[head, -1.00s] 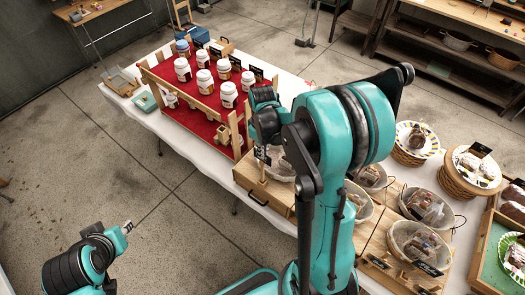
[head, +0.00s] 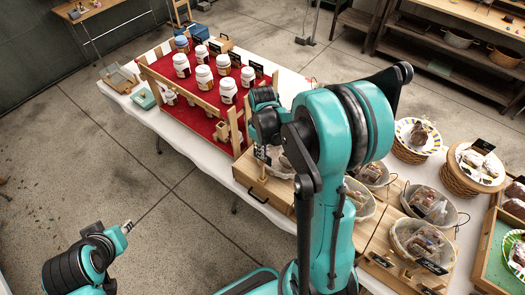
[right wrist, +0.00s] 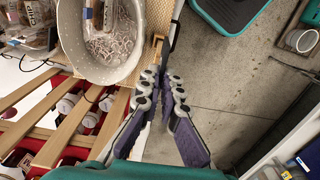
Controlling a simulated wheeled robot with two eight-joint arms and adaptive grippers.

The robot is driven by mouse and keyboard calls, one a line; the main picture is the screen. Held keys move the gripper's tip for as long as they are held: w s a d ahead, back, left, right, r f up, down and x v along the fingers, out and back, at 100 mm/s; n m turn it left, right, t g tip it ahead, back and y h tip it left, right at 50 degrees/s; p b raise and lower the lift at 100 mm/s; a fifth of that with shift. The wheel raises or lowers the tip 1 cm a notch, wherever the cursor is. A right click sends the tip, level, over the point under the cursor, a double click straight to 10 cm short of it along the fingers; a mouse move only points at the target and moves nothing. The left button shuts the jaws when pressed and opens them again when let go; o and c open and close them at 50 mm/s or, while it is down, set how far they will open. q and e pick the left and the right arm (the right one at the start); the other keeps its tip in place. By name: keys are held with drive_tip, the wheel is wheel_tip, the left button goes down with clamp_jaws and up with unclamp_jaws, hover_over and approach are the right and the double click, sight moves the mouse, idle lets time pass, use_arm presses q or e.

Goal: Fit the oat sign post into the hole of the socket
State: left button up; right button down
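My right gripper (right wrist: 164,85) has its fingers drawn close together. A thin dark sign on a light wooden post (right wrist: 158,48) shows at the fingertips and appears gripped; its lower end is hard to make out. In the head view the dark sign (head: 262,153) hangs below my right gripper, above the front corner of the wooden crate display. A small wooden block (head: 222,132) sits on the red cloth at the rack's near end; I cannot tell whether it is the socket. My left gripper (head: 127,227) is over bare floor, away from the table, its fingers too small to judge.
A pale basket (right wrist: 100,40) with paper shreds is close beside the right fingertips. A wooden rack (head: 190,98) with several white jars stands to the left. More baskets (head: 428,205) stand at the right. Open floor (head: 110,170) lies in front of the table.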

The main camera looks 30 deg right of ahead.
drive_tip(key=shift+f+b, duration=0.5)
drive_tip(key=shift+f, duration=0.1)
drive_tip(key=c, duration=1.6)
unclamp_jaws()
drive_tip(key=shift+r, duration=0.1)
drive_tip(key=shift+c, duration=0.2)
wheel_tip(320, 180, up, 12)
drive_tip(key=s+a+f+m+t+b, duration=0.2)
drive_tip(key=s+a+f+t+b, duration=0.1)
drive_tip(key=s+a+f+b, duration=0.2)
drive_tip(key=s+a+f+m+t+b, duration=0.2)
drive_tip(key=s+a+f+t+b, duration=0.2)
drive_tip(key=f+b, duration=0.6)
drive_tip(key=shift+s+a+f+b, duration=0.2)
drive_tip(key=shift+s+a+b, duration=0.6)
drive_tip(key=shift+s, duration=0.2)
